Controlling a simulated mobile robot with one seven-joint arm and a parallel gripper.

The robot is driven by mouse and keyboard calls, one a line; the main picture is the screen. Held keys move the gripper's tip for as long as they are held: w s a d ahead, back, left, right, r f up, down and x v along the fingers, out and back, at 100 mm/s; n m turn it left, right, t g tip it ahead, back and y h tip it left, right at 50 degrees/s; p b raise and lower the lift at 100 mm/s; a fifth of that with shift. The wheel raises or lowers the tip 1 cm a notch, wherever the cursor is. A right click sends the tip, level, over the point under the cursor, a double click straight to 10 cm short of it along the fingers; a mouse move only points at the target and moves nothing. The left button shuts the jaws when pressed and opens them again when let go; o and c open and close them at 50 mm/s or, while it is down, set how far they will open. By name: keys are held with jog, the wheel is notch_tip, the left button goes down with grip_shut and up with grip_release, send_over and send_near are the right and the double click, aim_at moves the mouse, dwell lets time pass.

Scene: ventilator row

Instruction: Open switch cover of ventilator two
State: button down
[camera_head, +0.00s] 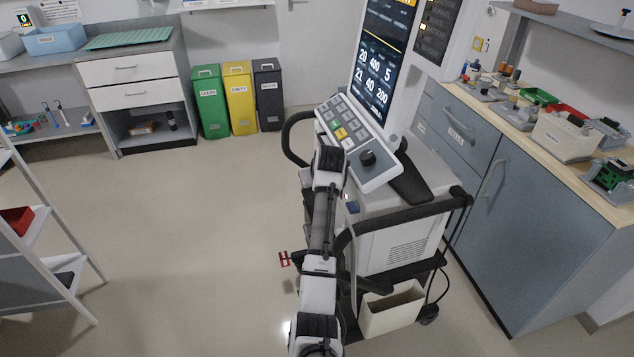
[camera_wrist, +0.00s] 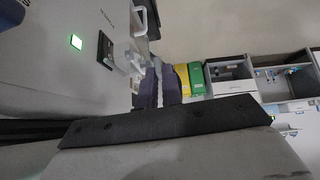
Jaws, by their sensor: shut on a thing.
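The ventilator (camera_head: 400,235) stands at the centre right in the head view, with a tall screen and a sloping keypad. A pale, clear switch cover (camera_wrist: 127,58) stands out from the panel just right of the switch. My gripper (camera_wrist: 157,82) is at the cover's right edge, its fingers shut on it. The exact contact is small and partly hidden. In the head view my arm hides the gripper.
The ventilator's black handle rail (camera_head: 400,215) and a cream bin (camera_head: 392,308) are right of my arm. A counter (camera_head: 530,140) with fittings stands further right. Green, yellow and dark bins (camera_head: 238,98) stand at the back. The floor at left centre is clear.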

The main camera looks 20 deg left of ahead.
jog(key=c, duration=1.6)
grip_release()
jog(key=shift+o, duration=0.2)
jog(key=b+v, duration=0.3)
jog(key=v, duration=1.1)
jog(key=shift+b, duration=0.4)
jog(key=shift+f, duration=0.1)
